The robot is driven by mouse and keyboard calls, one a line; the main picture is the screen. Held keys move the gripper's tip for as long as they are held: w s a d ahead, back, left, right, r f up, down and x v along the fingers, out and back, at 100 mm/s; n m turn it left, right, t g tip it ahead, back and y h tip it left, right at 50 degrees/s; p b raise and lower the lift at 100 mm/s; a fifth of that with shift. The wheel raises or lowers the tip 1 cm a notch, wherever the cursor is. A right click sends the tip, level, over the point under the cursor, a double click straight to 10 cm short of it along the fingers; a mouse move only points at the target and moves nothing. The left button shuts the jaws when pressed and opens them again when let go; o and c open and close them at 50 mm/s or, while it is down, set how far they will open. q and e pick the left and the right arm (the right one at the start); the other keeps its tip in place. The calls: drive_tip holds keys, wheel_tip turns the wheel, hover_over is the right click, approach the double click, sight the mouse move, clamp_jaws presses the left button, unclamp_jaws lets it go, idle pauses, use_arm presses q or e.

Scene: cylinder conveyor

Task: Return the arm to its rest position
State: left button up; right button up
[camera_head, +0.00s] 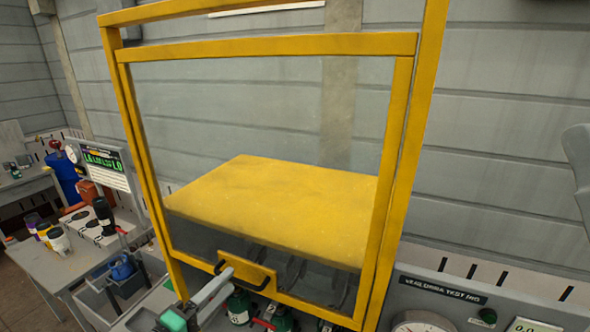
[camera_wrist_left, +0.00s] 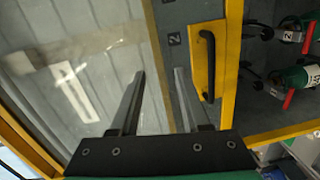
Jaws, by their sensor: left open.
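My left gripper (camera_head: 217,284) is low in the head view, in front of the lower left of a yellow-framed clear panel (camera_head: 262,47). It is open and empty. Its two grey fingers (camera_wrist_left: 159,74) show apart in the left wrist view, with nothing between them. A black handle (camera_head: 244,273) on a yellow plate sits at the panel's bottom edge, just right of the fingertips. The handle (camera_wrist_left: 208,66) also shows in the wrist view, to the right of the fingers and apart from them. My right gripper is not in view.
A yellow slab (camera_head: 275,205) shows through the panel. Green cylinders (camera_head: 240,307) stand below the handle; one (camera_wrist_left: 300,80) shows in the wrist view. A side bench (camera_head: 75,262) at left holds several small containers. A labelled test bench with a gauge (camera_head: 422,327) is at lower right.

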use_arm(q)
drive_tip(key=s+d+r+m+t, duration=0.2)
drive_tip(key=s+r+m+t, duration=0.1)
drive_tip(key=r, duration=0.8)
drive_tip(key=s+d+r+m+t, duration=0.1)
drive_tip(key=s+r+m+t, duration=0.25)
drive_tip(key=r, duration=0.85)
drive_tip(key=s+a+r+m+t+y, duration=0.2)
drive_tip(key=s+r+m, duration=0.1)
drive_tip(key=s+r, duration=0.3)
drive_tip(key=s+a+r+m+t+y, duration=0.2)
drive_tip(key=s+r+m+t, duration=0.1)
drive_tip(key=s+r, duration=0.2)
drive_tip(key=shift+s+a+r+y, duration=0.3)
drive_tip(key=shift+s+a+r, duration=0.1)
drive_tip(key=shift+s, duration=0.45)
drive_tip(key=shift+f+m, duration=0.1)
drive_tip(key=shift+m, duration=0.15)
